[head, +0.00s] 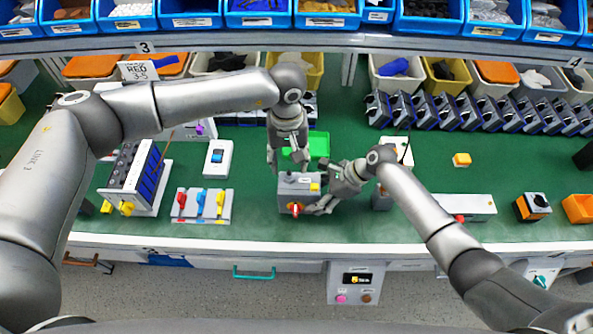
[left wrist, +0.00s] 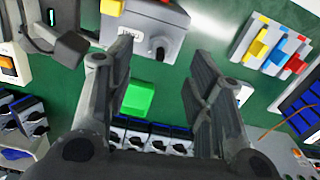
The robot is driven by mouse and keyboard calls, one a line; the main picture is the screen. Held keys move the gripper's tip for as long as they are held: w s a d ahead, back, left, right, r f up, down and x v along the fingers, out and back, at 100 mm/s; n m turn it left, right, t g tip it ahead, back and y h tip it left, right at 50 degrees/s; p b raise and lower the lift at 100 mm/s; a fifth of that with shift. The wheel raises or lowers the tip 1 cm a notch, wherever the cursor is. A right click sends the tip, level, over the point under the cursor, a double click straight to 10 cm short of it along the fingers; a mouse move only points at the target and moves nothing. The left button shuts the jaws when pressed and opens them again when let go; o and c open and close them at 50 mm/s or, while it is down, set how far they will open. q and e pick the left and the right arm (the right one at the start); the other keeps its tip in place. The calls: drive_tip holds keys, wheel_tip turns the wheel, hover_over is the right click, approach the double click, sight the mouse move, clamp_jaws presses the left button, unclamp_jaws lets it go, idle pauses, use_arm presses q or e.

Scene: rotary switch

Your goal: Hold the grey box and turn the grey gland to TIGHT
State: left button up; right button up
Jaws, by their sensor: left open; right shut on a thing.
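The grey box (head: 299,187) stands on the green bench in the head view, with a red and yellow knob on its front. It also shows at the top of the left wrist view (left wrist: 142,35). A dark grey knob, seemingly the gland (left wrist: 161,51), is on the box's face towards my left gripper, beside a small white label. Its setting is not readable. My left gripper (head: 287,170) is open and empty just behind the box; in the left wrist view its fingers stand apart, pointing towards that face. My right gripper (head: 326,199) is shut on the box's right side; its fingertips are partly hidden.
A green block (left wrist: 138,97) lies behind the box. A board with red, yellow and blue levers (head: 202,205) and a blue-switch plate (head: 217,158) stand to the left. A row of dark switch units (head: 470,110) lines the back right.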

sight(289, 174)
use_arm(q)
drive_tip(key=shift+r, duration=1.55)
drive_tip(key=shift+c, duration=0.2)
drive_tip(key=shift+f, duration=4.4)
clamp_jaws()
drive_tip(key=m, duration=0.6)
drive_tip(key=shift+m, duration=0.3)
drive_tip(key=shift+o, duration=0.2)
unclamp_jaws()
